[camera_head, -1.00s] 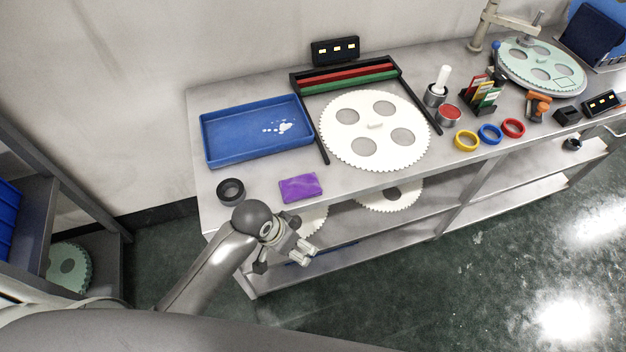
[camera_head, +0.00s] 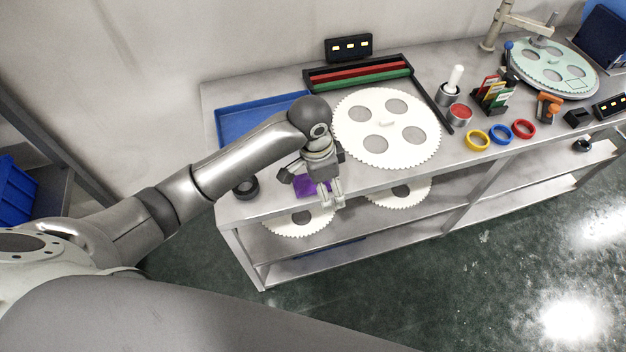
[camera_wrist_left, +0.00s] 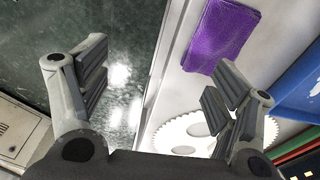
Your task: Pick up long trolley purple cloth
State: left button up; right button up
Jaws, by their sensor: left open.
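The purple cloth (camera_head: 306,187) lies flat near the front edge of the long grey trolley (camera_head: 262,208), partly hidden by my left gripper in the head view. My left gripper (camera_head: 332,203) is over the trolley's front edge, beside and partly above the cloth. Its fingers are wide apart in the left wrist view (camera_wrist_left: 160,82), with floor and trolley edge between them and nothing held. My right gripper is not in view.
A blue tray (camera_head: 232,124) lies behind my left arm. A black ring (camera_head: 246,188) is left of the cloth, and a white toothed disc (camera_head: 386,150) is to its right. Coloured rings, including a yellow one (camera_head: 477,140), stand further right. Floor is free in front.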

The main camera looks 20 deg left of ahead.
pick_arm(q)
jog(key=w+a+r+y, duration=0.1)
jog(key=w+a+r, duration=0.3)
jog(key=w+a, duration=0.1)
jog(key=shift+g, duration=0.3)
notch_tip(320, 180, down, 5)
jog(key=shift+d+f+p, duration=0.1)
jog(key=shift+p, duration=0.2)
notch_tip(320, 180, down, 4)
jog(key=shift+d+f+p, duration=0.1)
jog(key=shift+p, duration=0.5)
jog(key=shift+f, duration=0.55)
jog(key=c, duration=1.1)
jog(key=shift+r, duration=0.1)
